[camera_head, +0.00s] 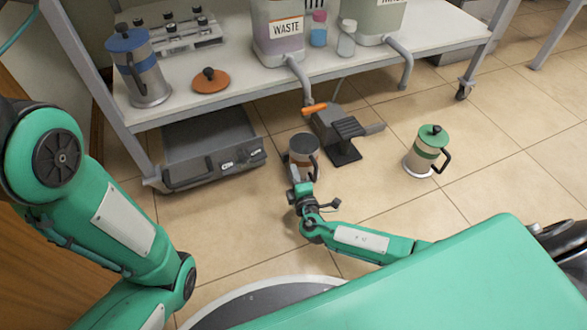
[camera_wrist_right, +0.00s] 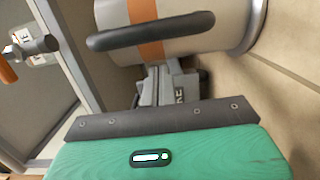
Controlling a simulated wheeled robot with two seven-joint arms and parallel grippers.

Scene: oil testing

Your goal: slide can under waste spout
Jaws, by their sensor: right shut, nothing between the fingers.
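A metal can (camera_head: 303,158) with a dark top stands on the floor in front of the cart. In the right wrist view the same can (camera_wrist_right: 195,47) shows a silver body, an orange band and a black handle (camera_wrist_right: 150,30). My right gripper (camera_head: 298,186) is low, right at the can's near side. In the right wrist view its fingers (camera_wrist_right: 165,84) are shut and empty, close against the can's side; I cannot tell if they touch. The WASTE tank (camera_head: 277,30) stands on the cart, and its grey spout (camera_head: 299,78) bends down over the front edge. My left gripper is out of frame.
A grey pedal device (camera_head: 342,135) with an orange handle (camera_head: 315,108) sits just behind and right of the can. A green-banded can (camera_head: 427,152) stands farther right. A grey drawer tray (camera_head: 212,150) is at left. A blue-lidded can (camera_head: 139,68) and an orange lid (camera_head: 210,80) are on the cart (camera_head: 235,92).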

